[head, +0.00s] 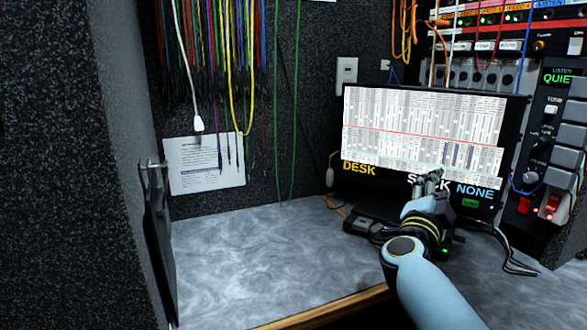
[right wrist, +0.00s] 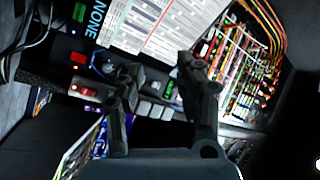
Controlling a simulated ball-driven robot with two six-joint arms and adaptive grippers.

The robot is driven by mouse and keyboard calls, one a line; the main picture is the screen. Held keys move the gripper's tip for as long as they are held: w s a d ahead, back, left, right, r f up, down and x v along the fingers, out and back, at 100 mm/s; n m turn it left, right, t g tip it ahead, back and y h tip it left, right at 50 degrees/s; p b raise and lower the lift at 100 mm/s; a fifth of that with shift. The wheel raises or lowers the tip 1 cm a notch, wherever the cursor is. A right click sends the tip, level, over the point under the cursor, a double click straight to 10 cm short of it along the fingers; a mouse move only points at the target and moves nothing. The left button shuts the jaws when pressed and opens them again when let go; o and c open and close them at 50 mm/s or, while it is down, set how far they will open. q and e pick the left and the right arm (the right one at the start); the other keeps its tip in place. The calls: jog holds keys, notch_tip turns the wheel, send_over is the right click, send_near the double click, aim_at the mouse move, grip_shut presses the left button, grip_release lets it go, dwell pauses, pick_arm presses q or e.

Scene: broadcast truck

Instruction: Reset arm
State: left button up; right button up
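My right gripper (head: 431,184) is in front of the lower part of the monitor (head: 425,125) in the head view. In the right wrist view its two dark fingers (right wrist: 162,80) stand apart with nothing between them. The monitor shows rows of faders, with the words DESK and NONE along its lower edge; a middle word is partly hidden by my gripper. My right arm, light blue with a black and yellow wrist, comes up from the lower right. My left gripper does not show in either view.
A grey marbled desk (head: 250,265) with a wooden front edge has free room at left. A rack with buttons and a red switch (head: 549,206) stands at right. Coloured cables (head: 232,70) hang on the back wall above a white paper sheet (head: 205,163).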

jog(key=s+a+f+n+g+y, duration=0.2)
jog(key=s+a+f+n+y, duration=0.3)
jog(key=s+n+y, duration=0.4)
jog(key=s+a+f+n+g+y, duration=0.35)
jog(key=s+f+n+y, duration=0.25)
jog(key=s+n, duration=0.35)
jog(key=s+d+f+g+h, duration=0.15)
jog(key=s+d+g, duration=0.25)
jog(key=s, duration=0.8)
jog(key=s+d+g+h, duration=0.3)
jog(key=s+g, duration=0.1)
jog(key=s, duration=0.8)
jog(key=s+d+f+g, duration=0.1)
jog(key=s+f, duration=0.1)
jog(key=f, duration=1.1)
jog(key=s+d+f, duration=0.1)
jog(key=d+f, duration=0.1)
jog(key=f, duration=1.1)
jog(key=s+f+g, duration=0.1)
jog(key=s+f, duration=1.4)
jog(key=s, duration=0.3)
jog(key=shift+s+d+f, duration=0.25)
jog(key=shift+d+f, duration=0.1)
jog(key=shift+g, duration=0.25)
